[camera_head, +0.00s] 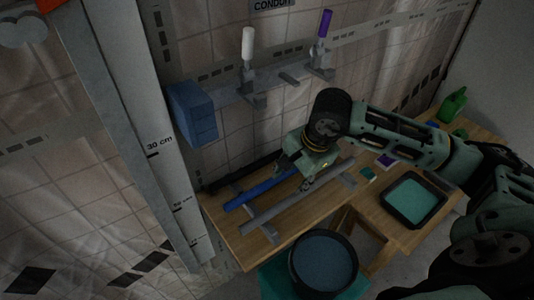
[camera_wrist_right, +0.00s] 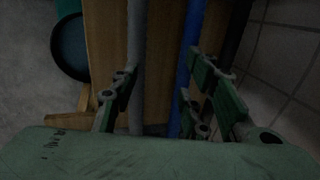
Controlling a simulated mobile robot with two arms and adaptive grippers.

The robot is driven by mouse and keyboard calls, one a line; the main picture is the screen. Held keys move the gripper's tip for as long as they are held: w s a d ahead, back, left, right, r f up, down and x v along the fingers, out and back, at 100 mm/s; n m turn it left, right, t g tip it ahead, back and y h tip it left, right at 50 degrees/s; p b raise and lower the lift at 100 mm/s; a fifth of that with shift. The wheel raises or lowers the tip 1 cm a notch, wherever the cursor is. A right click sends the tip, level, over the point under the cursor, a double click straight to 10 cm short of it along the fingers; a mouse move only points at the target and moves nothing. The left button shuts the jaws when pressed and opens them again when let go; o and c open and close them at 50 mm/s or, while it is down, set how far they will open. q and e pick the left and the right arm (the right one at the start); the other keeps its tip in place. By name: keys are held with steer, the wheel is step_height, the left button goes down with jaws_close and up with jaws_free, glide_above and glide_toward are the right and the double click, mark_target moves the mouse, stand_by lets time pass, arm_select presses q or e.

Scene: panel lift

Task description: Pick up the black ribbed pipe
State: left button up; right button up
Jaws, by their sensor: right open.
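The black pipe (camera_head: 237,176) lies along the back of the wooden table, close to the wall; its ribs are too dark to make out. It also shows in the wrist view as a dark strip (camera_wrist_right: 237,32) at the right, beyond the right-hand finger. A blue pipe (camera_head: 258,192) and a grey pipe (camera_head: 287,207) lie in front of it, roughly parallel. My right gripper (camera_head: 306,182) is open and points down over the pipes near their right part. In the wrist view the fingers (camera_wrist_right: 163,76) are apart over the grey and blue pipes. My left gripper is not in view.
Grey supports (camera_head: 270,233) hold the pipes. A teal-lined tray (camera_head: 413,202) is on the table at right. A dark round bin (camera_head: 323,262) stands in front. A blue box (camera_head: 192,113) and a shelf with two upright handles are on the wall. A tall grey panel (camera_head: 135,125) stands left.

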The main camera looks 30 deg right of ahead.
steer(key=p, duration=0.4)
glide_above(267, 158)
steer(key=s, duration=0.2)
steer(key=shift+w+d+r, duration=0.15)
steer(key=shift+d, duration=0.05)
steer(key=p+x, duration=0.2)
steer(key=x, duration=0.2)
steer(key=shift+w+f, duration=0.15)
steer(key=shift+f, duration=0.05)
steer(key=shift+w+f, duration=0.1)
steer(key=shift+f, duration=0.25)
steer(key=shift+c, duration=0.3)
jaws_close()
